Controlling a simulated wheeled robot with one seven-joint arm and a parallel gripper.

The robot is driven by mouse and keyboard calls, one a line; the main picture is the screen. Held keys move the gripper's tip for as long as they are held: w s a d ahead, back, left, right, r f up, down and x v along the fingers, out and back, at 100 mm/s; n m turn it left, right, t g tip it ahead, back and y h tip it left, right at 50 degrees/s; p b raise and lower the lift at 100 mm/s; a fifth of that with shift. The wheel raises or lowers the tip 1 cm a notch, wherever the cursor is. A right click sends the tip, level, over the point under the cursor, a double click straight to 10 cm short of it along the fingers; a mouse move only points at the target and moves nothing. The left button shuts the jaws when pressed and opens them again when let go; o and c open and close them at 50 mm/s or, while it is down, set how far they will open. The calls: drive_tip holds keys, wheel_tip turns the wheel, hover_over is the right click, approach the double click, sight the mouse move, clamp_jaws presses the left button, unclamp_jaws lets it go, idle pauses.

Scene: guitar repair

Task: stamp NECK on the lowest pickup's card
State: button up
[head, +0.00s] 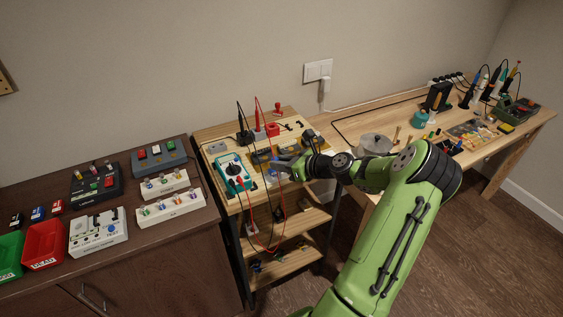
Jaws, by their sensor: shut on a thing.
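My gripper (284,166) reaches in from the right, low over the middle of the small wooden bench. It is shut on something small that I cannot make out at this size. A teal multimeter (233,171) lies just left of it, with red and black leads running up behind and down the bench front. Dark and yellowish small parts (262,156) lie beside the gripper; I cannot tell which are pickups or cards. A red knobbed piece, perhaps a stamp (278,107), stands at the back of the bench, with a red block (272,130) nearer.
A dark cabinet (120,262) at left holds a red bin (43,244), a green bin (10,255), white racks (171,207) and switch boxes. A long wooden bench (350,125) at right carries a round grey pot (375,144) and tools. Leads hang before the lower shelves.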

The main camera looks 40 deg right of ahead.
sight(281, 179)
wheel_tip(281, 179, up, 5)
drive_tip(key=p, duration=0.5)
drive_tip(key=shift+r+p, duration=0.2)
drive_tip(key=shift+p, duration=0.2)
